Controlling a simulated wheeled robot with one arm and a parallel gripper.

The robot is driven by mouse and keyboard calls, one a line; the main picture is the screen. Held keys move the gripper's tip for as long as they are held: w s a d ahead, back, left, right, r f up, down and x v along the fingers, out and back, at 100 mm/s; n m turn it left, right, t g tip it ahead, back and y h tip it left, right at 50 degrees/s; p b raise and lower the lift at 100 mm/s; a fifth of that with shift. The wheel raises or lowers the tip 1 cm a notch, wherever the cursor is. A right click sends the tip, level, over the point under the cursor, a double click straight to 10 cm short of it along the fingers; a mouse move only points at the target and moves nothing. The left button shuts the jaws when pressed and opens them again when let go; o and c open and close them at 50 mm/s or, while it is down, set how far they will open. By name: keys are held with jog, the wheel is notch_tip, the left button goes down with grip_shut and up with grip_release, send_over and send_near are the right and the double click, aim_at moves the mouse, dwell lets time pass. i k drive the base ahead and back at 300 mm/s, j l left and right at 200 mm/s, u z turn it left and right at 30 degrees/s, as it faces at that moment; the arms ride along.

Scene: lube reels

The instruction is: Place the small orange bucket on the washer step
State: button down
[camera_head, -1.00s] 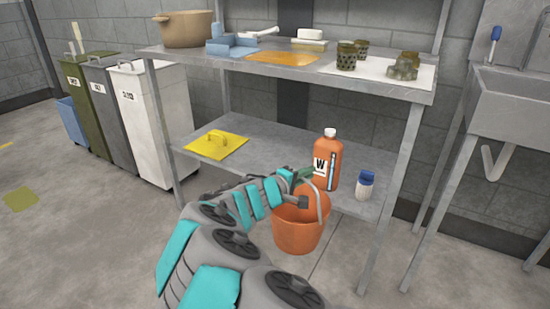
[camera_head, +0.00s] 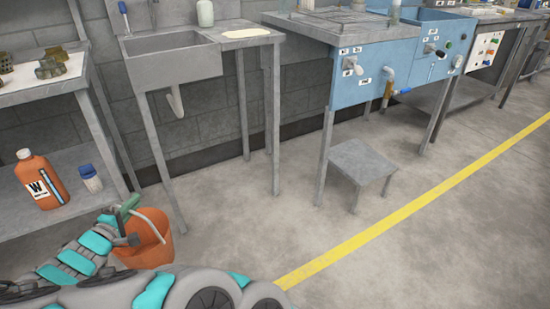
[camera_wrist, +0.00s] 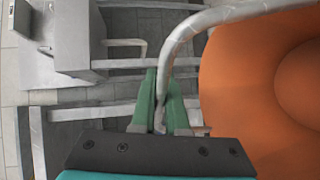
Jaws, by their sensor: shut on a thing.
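The small orange bucket (camera_head: 146,244) hangs from my gripper (camera_head: 127,207) at the lower left of the head view. My gripper is shut on the bucket's pale handle. In the wrist view the green fingers of my gripper (camera_wrist: 160,105) close around the handle (camera_wrist: 185,32), and the bucket (camera_wrist: 265,80) fills the right side. The blue washer (camera_head: 370,75) stands right of centre in the head view. A low grey step (camera_head: 362,158) stands on the floor in front of it, with its top bare. The bucket is well left of the step, apart from it.
A sink (camera_head: 173,62) on legs stands between the bucket and the washer. A shelf at the left holds an orange bottle (camera_head: 42,180) and a white, blue-capped container (camera_head: 90,179). A yellow floor line (camera_head: 400,215) runs diagonally. The floor before the step is clear.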

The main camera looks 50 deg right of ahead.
aim_at(369, 162)
jog(key=k+l+z, duration=0.1)
jog(key=z, duration=1.2)
jog(key=i+l, duration=0.1)
jog(key=l, duration=0.3)
jog(key=i+l+z, duration=0.1)
jog(key=l, duration=0.3)
jog(key=i+l, duration=0.15)
jog(key=l, duration=0.25)
jog(key=i+l+z, duration=0.15)
jog(key=l, duration=0.25)
jog(key=i+l, duration=0.1)
jog(key=l, duration=0.3)
jog(key=i+l, duration=0.15)
jog(key=l, duration=0.25)
jog(key=i+l, duration=0.2)
jog(key=l, duration=0.2)
jog(key=i+l, duration=0.15)
jog(key=l, duration=0.25)
jog(key=i+l, duration=0.15)
jog(key=l, duration=0.25)
